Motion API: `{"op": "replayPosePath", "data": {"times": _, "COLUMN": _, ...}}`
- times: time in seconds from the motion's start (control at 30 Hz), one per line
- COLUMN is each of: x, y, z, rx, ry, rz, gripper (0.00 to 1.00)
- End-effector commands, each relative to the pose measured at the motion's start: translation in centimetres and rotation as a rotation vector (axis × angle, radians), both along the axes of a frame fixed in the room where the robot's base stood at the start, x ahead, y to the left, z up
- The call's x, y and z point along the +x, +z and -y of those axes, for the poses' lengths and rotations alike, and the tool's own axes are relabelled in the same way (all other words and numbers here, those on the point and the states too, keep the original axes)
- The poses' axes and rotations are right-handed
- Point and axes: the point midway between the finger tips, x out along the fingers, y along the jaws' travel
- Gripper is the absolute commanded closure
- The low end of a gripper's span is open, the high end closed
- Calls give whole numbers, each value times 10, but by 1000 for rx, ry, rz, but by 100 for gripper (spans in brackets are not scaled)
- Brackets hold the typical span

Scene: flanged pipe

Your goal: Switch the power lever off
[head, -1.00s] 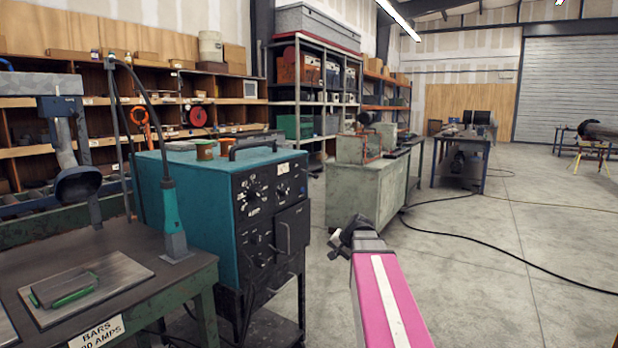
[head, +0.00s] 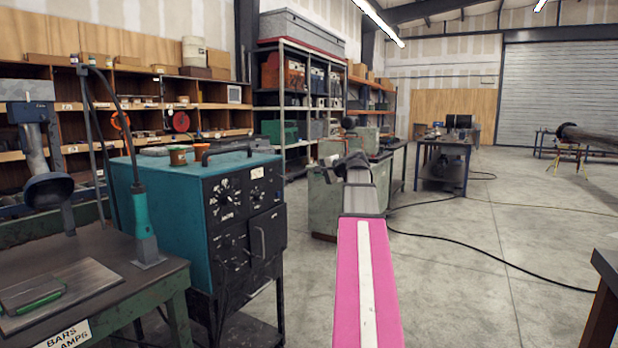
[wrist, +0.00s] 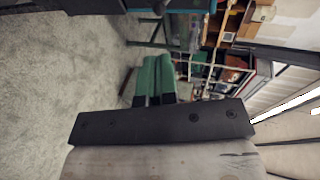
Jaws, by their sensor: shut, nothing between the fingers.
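A teal power unit (head: 150,187) stands at the left with a black front panel (head: 240,205) carrying dials and a pale vertical handle. I cannot tell which part, if any, is the power lever. My gripper (head: 345,165) is at the end of my raised pink arm, in the middle of the head view, to the right of the unit and apart from it.
A workbench (head: 100,250) with a metal plate and green-handled tool is at the left. A grey-green cabinet (head: 325,205) stands behind my gripper. A dark table edge (head: 605,285) is at the right. Open concrete floor with black cables lies right of centre.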

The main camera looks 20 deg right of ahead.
Motion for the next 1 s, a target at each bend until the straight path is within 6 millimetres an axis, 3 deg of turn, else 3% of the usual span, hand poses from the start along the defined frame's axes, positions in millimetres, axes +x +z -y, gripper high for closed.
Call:
{"op": "replayPosePath", "data": {"times": 0.6, "x": 92, "y": -36, "z": -44, "rx": -2, "ry": 1, "rz": -2, "gripper": 100}}
{"op": "replayPosePath", "data": {"times": 1.0, "x": 107, "y": -42, "z": -53, "rx": -3, "ry": 1, "rz": -1, "gripper": 100}}
